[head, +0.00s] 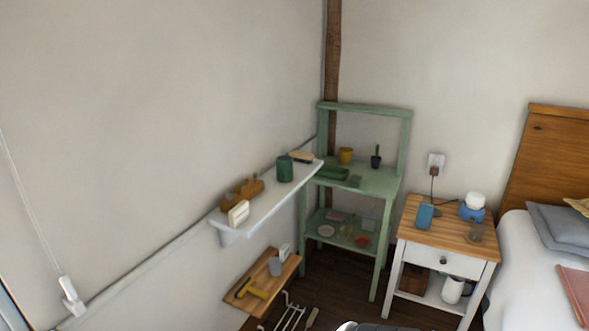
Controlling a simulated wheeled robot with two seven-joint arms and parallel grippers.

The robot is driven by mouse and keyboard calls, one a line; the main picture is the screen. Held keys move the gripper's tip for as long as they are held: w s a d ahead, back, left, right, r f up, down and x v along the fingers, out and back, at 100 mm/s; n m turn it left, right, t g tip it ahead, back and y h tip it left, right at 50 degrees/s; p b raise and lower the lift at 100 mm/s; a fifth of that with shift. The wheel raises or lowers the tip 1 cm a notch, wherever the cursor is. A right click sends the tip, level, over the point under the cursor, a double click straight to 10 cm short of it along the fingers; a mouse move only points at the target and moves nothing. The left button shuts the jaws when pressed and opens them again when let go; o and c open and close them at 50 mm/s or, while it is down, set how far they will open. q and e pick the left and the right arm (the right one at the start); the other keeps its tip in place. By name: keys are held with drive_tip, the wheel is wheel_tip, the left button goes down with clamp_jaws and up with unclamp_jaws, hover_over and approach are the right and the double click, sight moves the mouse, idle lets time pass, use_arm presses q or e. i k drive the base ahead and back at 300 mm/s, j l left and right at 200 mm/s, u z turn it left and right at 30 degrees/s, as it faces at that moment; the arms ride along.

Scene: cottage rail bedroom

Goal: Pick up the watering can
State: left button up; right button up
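No object shows clearly as a watering can at this size. A white jug-like vessel (453,289) stands on the lower shelf of the nightstand (447,238) at the right; I cannot tell if it has a spout. A dark green cylindrical container (285,169) stands on the white wall shelf (267,205). A small pale item on the green plant stand's lower shelf is too small to identify. Neither of my grippers is in view.
The green plant stand (391,195) fills the corner. The bed (530,265) is at right. Dark floor (345,287) shows between the stand and rack.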

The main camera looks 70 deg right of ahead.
sight(285, 163)
drive_tip(key=z, duration=1.95)
